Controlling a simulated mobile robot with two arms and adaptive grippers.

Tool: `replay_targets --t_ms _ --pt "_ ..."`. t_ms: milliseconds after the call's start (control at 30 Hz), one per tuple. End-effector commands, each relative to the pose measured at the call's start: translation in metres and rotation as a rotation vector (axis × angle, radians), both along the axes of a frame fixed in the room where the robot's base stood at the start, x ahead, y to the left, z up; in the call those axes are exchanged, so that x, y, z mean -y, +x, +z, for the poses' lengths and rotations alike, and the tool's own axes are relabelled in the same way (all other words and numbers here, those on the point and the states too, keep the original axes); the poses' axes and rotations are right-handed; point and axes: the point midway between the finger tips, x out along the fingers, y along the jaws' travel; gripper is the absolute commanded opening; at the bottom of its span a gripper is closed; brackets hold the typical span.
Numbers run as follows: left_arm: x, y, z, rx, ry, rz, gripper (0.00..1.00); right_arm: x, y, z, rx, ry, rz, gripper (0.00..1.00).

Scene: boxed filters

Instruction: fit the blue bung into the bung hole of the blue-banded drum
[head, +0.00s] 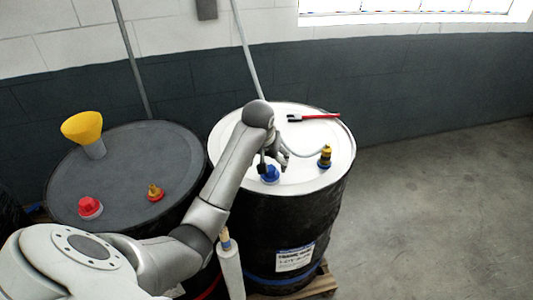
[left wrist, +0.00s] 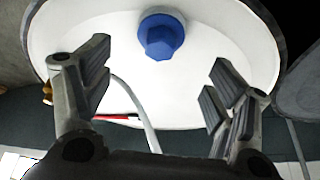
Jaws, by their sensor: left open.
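The blue bung (head: 270,174) is at the front of the white lid of the blue-banded drum (head: 312,213). In the left wrist view the bung (left wrist: 160,35) shows a faceted head above a round blue base. I cannot tell how deep it sits, and the bung hole itself is hidden. My left gripper (head: 274,160) is open just above the bung. In the left wrist view its fingers (left wrist: 160,75) are spread wide, with the bung beyond them and nothing between them. My right gripper is not in view.
A brass fitting (head: 325,157) with a grey hose and a red-handled brush (head: 314,118) are on the white lid. A dark drum (head: 120,165) on the left carries a yellow funnel (head: 84,130), a red bung (head: 89,207) and a brass-and-red fitting (head: 155,193). Floor at right is clear.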

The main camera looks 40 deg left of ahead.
Motion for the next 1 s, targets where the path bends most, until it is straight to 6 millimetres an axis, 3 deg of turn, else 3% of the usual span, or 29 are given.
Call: replay_targets --t_ms 100,300,1000 --pt "0.003 -0.007 0.022 0.004 0.0 0.0 0.79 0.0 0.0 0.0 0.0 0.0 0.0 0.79" --pt "0.005 -0.015 0.04 0.002 -0.001 0.001 0.79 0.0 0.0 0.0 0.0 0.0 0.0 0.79" --pt "0.008 -0.019 0.037 -0.003 0.003 -0.008 0.79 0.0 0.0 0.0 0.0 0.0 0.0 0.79"
